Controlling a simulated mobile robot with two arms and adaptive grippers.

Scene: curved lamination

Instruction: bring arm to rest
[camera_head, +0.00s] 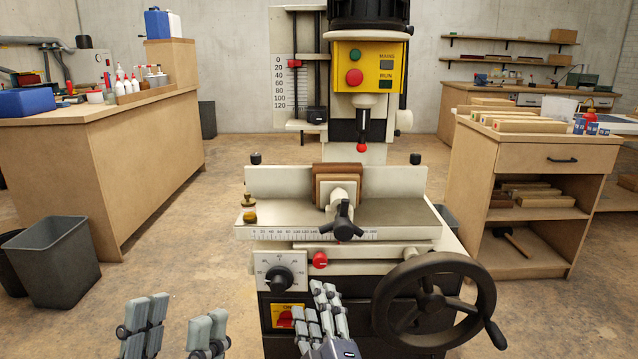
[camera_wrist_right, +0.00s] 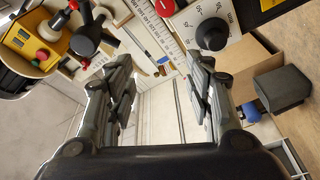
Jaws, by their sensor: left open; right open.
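My left gripper (camera_head: 181,318) shows at the bottom left of the head view, its two fingers pointing up and spread apart with nothing between them. My right gripper (camera_head: 324,312) is in front of the lower part of the machine (camera_head: 290,215), left of the handwheel. The right wrist view shows this gripper (camera_wrist_right: 160,85) with its fingers wide apart and no object held between them.
The machine clamps a brown wooden block (camera_head: 338,170) behind a black star knob (camera_head: 343,221). A black handwheel (camera_head: 434,297) stands out right of my right gripper. A grey bin (camera_head: 52,262) and wooden counter (camera_head: 150,160) are at left, a cabinet (camera_head: 540,155) at right. Floor between is clear.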

